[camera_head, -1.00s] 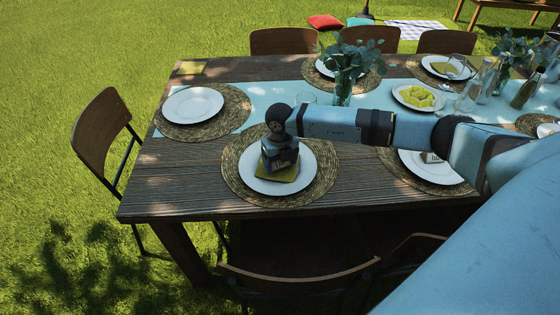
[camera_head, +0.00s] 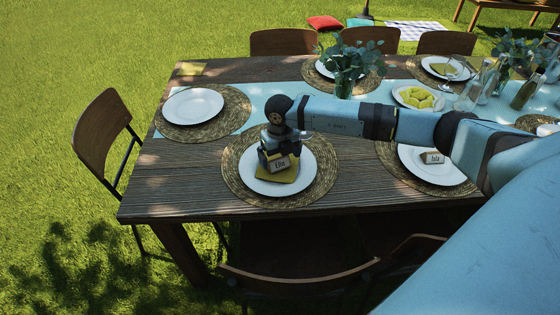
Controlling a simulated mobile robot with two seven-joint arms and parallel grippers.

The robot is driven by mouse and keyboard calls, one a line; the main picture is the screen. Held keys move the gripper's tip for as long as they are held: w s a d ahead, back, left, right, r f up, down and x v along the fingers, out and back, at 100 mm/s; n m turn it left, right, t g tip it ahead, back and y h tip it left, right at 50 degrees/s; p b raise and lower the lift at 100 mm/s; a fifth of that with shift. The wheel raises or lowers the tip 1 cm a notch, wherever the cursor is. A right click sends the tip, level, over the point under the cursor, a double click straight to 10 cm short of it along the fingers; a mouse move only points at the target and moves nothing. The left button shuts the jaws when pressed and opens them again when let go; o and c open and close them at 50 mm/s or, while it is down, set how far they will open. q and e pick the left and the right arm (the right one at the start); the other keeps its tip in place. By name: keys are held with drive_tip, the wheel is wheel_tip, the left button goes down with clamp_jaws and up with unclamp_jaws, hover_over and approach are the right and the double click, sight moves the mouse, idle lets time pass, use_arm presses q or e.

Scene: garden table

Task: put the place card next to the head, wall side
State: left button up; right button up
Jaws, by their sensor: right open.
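A small place card (camera_head: 281,163) with dark lettering stands on a folded yellow napkin (camera_head: 284,177) on a white plate (camera_head: 305,162) at the near side of the table. My right gripper (camera_head: 273,156) is open, pointing down at the card; its fingers are close around or behind it, and contact cannot be told. A second place card (camera_head: 432,157) stands on another plate to the right. The plate at the table's left end (camera_head: 192,106), in front of the end chair (camera_head: 102,138), is bare. My left gripper is out of view.
The wooden table (camera_head: 185,180) has bare boards at its near left corner.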

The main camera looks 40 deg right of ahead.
sight(280, 164)
wheel_tip(280, 164, up, 9)
drive_tip(key=shift+r, duration=0.15)
idle(0.6)
